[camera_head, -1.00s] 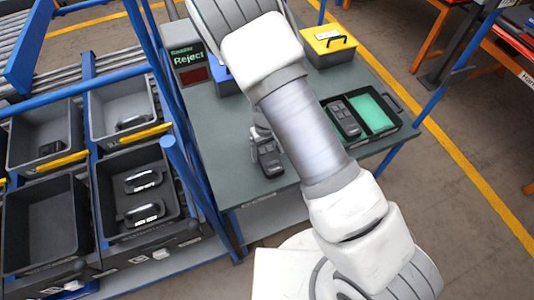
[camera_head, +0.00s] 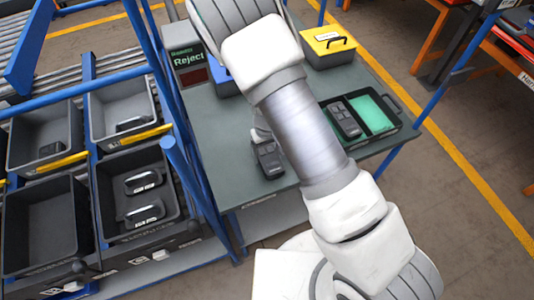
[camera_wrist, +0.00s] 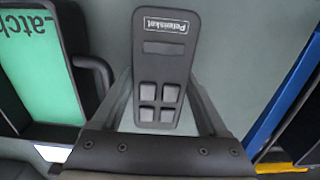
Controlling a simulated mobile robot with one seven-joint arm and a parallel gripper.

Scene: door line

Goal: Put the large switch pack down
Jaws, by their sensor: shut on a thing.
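The large switch pack (camera_head: 269,161) is a dark grey slab with several lighter buttons and a white-lettered label. It is at the front part of the grey-green table (camera_head: 226,130). In the wrist view the pack (camera_wrist: 164,65) lies between the two fingers of my gripper (camera_wrist: 162,85), which is shut on it. In the head view my arm covers most of the gripper. I cannot tell whether the pack's underside touches the table.
Right of the pack, a black tray (camera_head: 397,101) holds a similar dark pack (camera_head: 344,119) and a green insert (camera_head: 373,112). A yellow box (camera_head: 328,46) and a Reject sign (camera_head: 188,61) stand farther back. Blue posts and black bins (camera_head: 38,228) are left.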

